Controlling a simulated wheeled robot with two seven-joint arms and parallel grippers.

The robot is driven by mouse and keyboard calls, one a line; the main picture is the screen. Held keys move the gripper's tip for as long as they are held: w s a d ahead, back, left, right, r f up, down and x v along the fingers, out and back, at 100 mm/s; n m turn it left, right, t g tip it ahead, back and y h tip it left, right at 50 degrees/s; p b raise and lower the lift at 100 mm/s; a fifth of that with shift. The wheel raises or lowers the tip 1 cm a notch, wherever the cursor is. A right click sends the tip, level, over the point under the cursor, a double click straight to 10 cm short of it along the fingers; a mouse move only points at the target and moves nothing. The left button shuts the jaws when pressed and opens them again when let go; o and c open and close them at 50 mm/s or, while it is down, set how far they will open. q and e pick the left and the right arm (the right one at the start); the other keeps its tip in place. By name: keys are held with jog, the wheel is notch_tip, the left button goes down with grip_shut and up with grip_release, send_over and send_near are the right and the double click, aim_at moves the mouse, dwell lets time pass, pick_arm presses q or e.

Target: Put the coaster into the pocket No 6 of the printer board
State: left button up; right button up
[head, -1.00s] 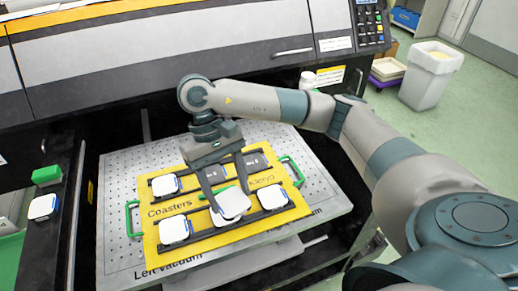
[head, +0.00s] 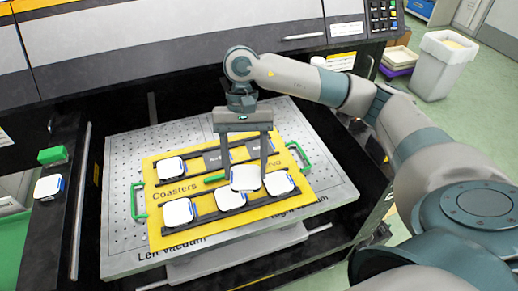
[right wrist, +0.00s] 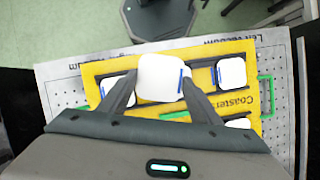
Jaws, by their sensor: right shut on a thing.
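The coaster (head: 245,177) is a white rounded square with a blue edge mark. My right gripper (head: 246,172) is shut on it and holds it over the front half of the yellow printer board (head: 165,189), between the front-middle and front-right coasters in the head view. The held coaster (right wrist: 163,78) also shows in the right wrist view, between the fingers. White coasters sit at the back left (head: 171,168), front left (head: 179,212), front middle (head: 230,201) and front right (head: 279,183). The back-middle pocket (head: 217,159) looks dark and empty; the back-right one is partly hidden by the gripper. My left gripper is not in view.
The board has green handles (head: 138,200) at its ends and lies on a perforated metal plate (head: 125,160) inside the dark printer bay. A green block (head: 53,155) and another coaster (head: 48,187) lie on the left ledge. The printer body rises behind.

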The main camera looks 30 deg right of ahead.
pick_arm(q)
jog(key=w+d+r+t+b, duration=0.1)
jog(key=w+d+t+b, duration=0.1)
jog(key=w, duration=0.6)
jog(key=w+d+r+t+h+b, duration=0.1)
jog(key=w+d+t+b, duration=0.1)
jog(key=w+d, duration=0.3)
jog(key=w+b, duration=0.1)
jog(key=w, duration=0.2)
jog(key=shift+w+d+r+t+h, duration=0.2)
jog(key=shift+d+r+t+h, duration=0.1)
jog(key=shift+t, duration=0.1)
pick_arm(e)
jog(key=d+r+m+t+h, duration=0.1)
jog(key=d+m+t, duration=0.3)
jog(key=m, duration=1.2)
jog(key=w+d+r+m+t+h, duration=0.1)
jog(key=d+m+t, duration=0.3)
jog(key=d+m, duration=0.9)
jog(key=m+h, duration=0.1)
jog(key=m, duration=0.2)
jog(key=shift+w+m, duration=0.25)
jog(key=shift+m, duration=0.05)
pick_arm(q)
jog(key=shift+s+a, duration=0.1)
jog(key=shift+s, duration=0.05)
